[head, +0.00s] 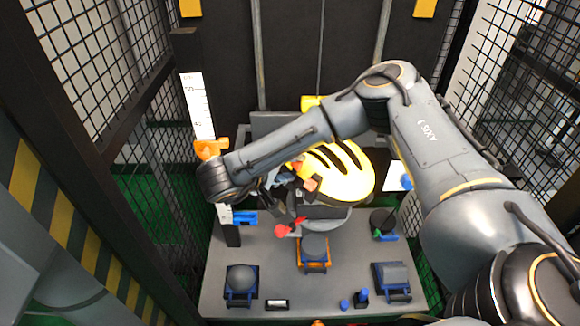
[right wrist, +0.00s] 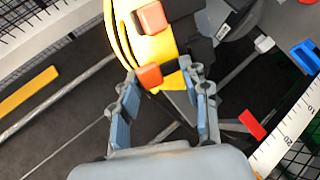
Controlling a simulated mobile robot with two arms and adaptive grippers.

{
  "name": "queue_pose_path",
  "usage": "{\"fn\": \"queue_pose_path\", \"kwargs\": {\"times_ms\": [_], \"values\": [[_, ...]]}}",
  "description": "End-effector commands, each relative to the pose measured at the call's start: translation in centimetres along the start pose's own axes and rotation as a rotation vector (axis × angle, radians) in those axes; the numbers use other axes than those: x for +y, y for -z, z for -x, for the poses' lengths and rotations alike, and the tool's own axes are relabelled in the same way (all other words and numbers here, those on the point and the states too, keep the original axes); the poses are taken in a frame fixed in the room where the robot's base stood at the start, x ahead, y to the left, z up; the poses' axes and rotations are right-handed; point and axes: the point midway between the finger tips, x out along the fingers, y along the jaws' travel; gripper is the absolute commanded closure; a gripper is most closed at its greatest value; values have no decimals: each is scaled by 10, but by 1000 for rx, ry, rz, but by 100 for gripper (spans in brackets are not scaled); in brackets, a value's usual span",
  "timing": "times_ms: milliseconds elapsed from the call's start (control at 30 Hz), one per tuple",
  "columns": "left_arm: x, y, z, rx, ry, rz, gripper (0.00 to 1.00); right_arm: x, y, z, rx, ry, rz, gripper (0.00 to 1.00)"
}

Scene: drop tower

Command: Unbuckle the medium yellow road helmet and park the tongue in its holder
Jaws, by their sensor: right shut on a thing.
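The yellow helmet (head: 345,175), with dark vent slots, sits on a grey round support in the middle of the head view. Part of its yellow shell (right wrist: 160,48) shows in the right wrist view, with dark strap pieces beside it. Two orange blocks are there, an upper one (right wrist: 152,18) and a lower one (right wrist: 149,75). My right gripper (right wrist: 160,78) is shut on the lower orange block at the helmet's edge. I cannot tell whether this block is the tongue. In the head view my right arm hides most of the gripper. The tongue's holder is not clearly identifiable. My left gripper is not in view.
A grey base plate (head: 215,285) carries several blue-and-dark fixtures. A red knob (head: 282,231) sits below the helmet. A white scale post (head: 196,100) with an orange slider (head: 209,148) stands at left. Mesh fences (head: 95,60) close in both sides.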

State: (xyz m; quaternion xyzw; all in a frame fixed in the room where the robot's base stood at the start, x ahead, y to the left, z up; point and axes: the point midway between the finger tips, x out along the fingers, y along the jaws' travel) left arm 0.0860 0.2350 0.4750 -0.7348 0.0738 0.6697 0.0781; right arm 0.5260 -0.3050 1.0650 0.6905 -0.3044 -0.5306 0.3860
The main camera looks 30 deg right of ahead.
Motion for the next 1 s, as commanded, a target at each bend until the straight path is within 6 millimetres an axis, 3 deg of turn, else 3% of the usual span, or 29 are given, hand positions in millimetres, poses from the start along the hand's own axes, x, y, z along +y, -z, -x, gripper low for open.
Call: {"fn": "queue_pose_path", "kwargs": {"times_ms": [1000], "values": [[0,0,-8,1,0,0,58,-17,-1,-6,-1,5,19,71]]}}
